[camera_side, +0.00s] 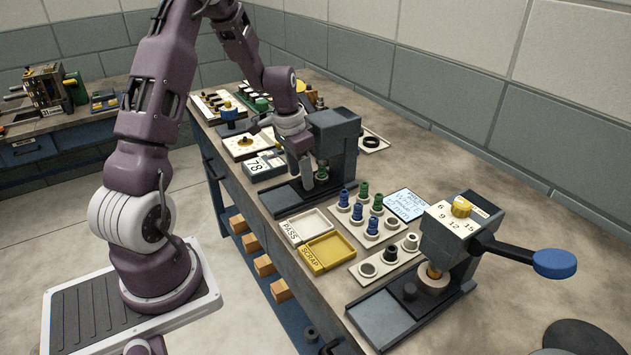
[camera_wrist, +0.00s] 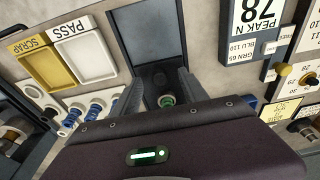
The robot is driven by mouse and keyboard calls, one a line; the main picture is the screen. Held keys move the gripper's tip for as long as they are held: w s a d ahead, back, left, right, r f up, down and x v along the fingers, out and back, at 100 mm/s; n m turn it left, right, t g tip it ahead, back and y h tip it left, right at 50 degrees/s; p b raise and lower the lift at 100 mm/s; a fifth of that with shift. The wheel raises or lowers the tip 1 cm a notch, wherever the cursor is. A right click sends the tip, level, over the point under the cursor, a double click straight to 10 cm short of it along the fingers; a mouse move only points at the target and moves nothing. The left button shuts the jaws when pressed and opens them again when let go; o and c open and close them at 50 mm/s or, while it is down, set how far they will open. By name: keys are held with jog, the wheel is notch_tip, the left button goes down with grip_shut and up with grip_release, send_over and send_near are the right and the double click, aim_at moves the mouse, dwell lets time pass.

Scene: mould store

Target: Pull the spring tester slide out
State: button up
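The spring tester (camera_side: 335,135) is a dark grey block on the bench, with a flat dark slide plate (camera_side: 285,203) at its foot. The plate also shows in the wrist view (camera_wrist: 150,35), reaching toward the top. My gripper (camera_side: 314,178) points down at the tester's front, over the plate. In the wrist view its two fingers (camera_wrist: 160,92) stand apart, with a small green part (camera_wrist: 166,101) seen between them. I cannot tell whether either finger touches it. My wrist housing hides the tester's body in the wrist view.
A white PASS tray (camera_side: 308,214) and a yellow SCRAP tray (camera_side: 331,264) lie beside the plate. Blue and green springs (camera_side: 372,228) stand nearby. A "78 PEAK N" display (camera_side: 262,165) sits on the other side. A blue-handled press (camera_side: 465,232) is farther right.

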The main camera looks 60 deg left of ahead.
grip_shut()
jog(key=shift+s, duration=0.1)
jog(key=shift+s, duration=1.9)
jog(key=shift+s, duration=2)
